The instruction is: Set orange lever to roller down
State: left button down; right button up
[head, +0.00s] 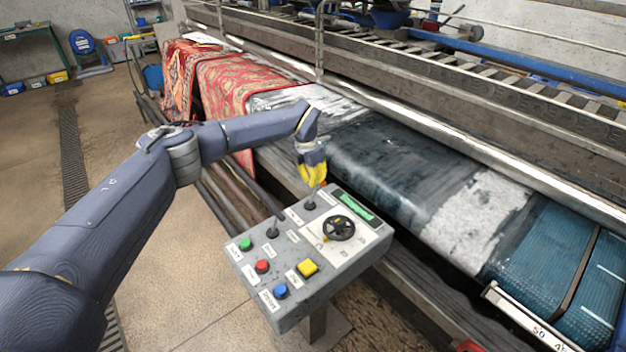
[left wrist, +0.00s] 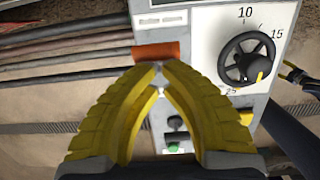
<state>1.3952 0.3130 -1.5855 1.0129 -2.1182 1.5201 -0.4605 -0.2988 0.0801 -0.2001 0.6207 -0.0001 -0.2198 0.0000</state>
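The grey control box (head: 322,285) stands in front of the rug machine. The orange lever (left wrist: 157,50) shows as an orange handle just beyond my fingertips in the left wrist view. In the head view it is mostly hidden at the box's far corner, under my gripper. My left gripper (head: 314,180) points down over that corner. In the left wrist view its yellow fingers (left wrist: 158,68) meet at the tips, with no object seen between them. The tips are at or very near the lever; contact cannot be told. A dark gripper-like part (left wrist: 298,78), probably my right gripper, shows at the right edge.
The box also carries a black dial (head: 339,228), two black levers, and green, red, blue (head: 281,291) and yellow (head: 307,268) buttons. A red patterned rug (head: 235,85) lies on the machine behind. The dark roller belt (head: 400,165) runs close behind the box. Floor is free at left.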

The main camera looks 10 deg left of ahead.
pick_arm(q)
notch_tip(320, 180, up, 10)
jog(key=s+a, duration=0.1)
jog(key=shift+s+a, duration=0.15)
jog(key=shift+s, duration=0.05)
jog(key=shift+f, duration=0.15)
dwell(0.3)
